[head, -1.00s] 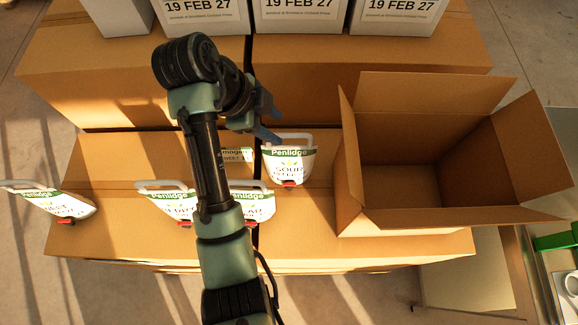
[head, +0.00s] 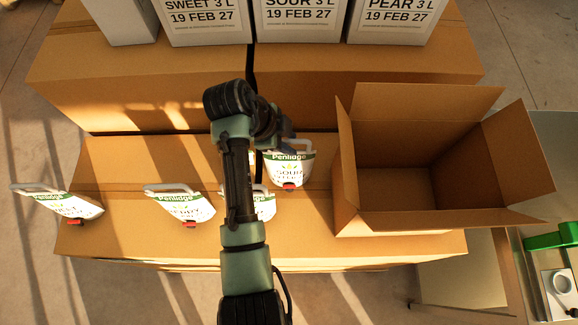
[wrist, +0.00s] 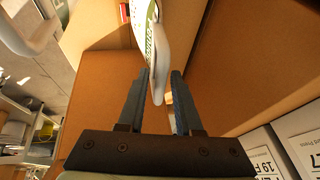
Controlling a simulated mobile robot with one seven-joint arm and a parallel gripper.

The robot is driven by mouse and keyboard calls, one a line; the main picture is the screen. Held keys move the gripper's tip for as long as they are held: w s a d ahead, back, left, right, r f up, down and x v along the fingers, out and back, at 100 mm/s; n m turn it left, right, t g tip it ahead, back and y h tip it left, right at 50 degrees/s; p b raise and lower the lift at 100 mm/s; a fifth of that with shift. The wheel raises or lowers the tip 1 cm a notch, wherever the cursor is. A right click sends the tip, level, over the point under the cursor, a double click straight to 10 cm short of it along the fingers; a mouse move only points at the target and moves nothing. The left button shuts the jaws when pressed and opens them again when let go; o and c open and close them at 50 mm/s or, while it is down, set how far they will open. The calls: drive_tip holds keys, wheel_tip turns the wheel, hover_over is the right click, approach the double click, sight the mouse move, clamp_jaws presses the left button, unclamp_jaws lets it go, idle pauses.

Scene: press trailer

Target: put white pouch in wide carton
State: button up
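A white pouch (head: 289,170) with a green Penlidge band, a looped handle and a red spout is on the near cardboard surface, left of the wide carton. The wide carton (head: 393,216) is open with flaps spread, and its visible inside is empty. My gripper (head: 288,142) is at the top of this pouch, by its handle. In the wrist view, my gripper (wrist: 161,72) has its two fingers apart, with the edge of the pouch (wrist: 150,35) between them and a gap visible on the right. My arm hides part of another pouch (head: 263,206).
Two more similar pouches stand further left, one near the middle (head: 181,208) and one at the far left (head: 70,206). White labelled boxes (head: 300,18) stand on the rear cardboard stack (head: 150,90). A green object (head: 555,238) is at the far right.

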clamp_jaws()
drive_tip(key=shift+r, duration=0.1)
idle(0.9)
drive_tip(key=shift+w+r, duration=0.1)
drive_tip(key=shift+w, duration=0.05)
